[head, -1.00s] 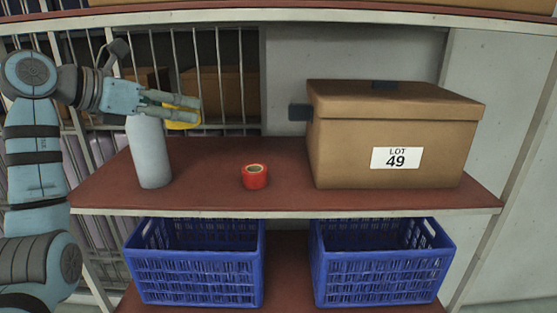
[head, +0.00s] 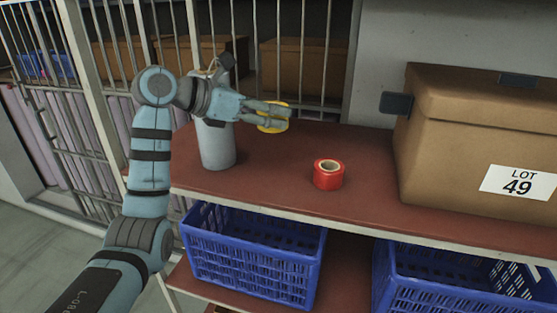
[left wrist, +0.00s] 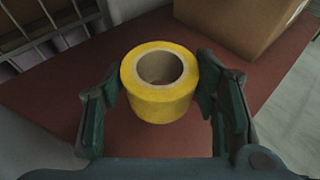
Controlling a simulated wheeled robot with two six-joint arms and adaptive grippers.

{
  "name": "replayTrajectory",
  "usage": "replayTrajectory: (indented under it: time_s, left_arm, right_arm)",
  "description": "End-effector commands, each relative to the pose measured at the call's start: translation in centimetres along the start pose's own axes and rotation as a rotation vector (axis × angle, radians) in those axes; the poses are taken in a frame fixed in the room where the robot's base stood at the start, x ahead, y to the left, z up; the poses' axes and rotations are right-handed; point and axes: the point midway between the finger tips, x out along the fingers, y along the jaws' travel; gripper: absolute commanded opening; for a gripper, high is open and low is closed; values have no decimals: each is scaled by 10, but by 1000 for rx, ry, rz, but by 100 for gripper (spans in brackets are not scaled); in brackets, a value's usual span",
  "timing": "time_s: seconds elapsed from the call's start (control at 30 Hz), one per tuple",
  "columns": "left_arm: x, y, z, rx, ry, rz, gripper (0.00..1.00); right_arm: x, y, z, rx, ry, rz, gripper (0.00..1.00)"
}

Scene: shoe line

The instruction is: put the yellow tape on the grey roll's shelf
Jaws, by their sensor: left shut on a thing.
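The yellow tape (head: 271,129) is held in the air above the red-brown shelf (head: 275,175), behind and left of the red roll. My left gripper (head: 283,114) is shut on it. In the left wrist view the yellow tape (left wrist: 160,101) sits between the two fingers of my left gripper (left wrist: 160,98), its open core facing up towards the camera. The fingers hide part of it in the head view. I cannot make out a grey roll in these views. My right gripper is not in view.
A red roll (head: 328,177) stands on the shelf. A pale grey cylinder (head: 217,147) stands left of it, near my left wrist. A large brown box (head: 440,150) labelled LOT 49 fills the right. Blue crates (head: 255,265) stand below. Metal bars rise behind.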

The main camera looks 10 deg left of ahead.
Motion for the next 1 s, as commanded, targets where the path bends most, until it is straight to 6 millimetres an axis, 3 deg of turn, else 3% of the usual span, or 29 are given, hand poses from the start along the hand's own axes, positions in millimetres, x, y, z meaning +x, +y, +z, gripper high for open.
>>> replayTrajectory:
  time_s: [0.03, 0.17, 0.5, 0.83, 0.87, 0.97, 1.0]
  left_arm:
    - [8, 0, -20, -4, 4, -1, 26]
    - [24, -1, -57, -2, 2, -3, 26]
    - [45, -1, -108, -1, 1, -3, 26]
    - [48, -1, -113, 1, -2, -2, 26]
    - [47, -1, -112, 1, -1, -2, 60]
    - [47, -1, -112, 1, -1, -2, 75]
    - [47, -1, -112, 1, -1, -2, 75]
  right_arm:
    - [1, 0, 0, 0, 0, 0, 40]
    - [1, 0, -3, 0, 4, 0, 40]
    - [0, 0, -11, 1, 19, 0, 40]
    - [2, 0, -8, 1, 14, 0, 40]
    - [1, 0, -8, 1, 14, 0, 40]
    - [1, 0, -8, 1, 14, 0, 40]
    - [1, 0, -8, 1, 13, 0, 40]
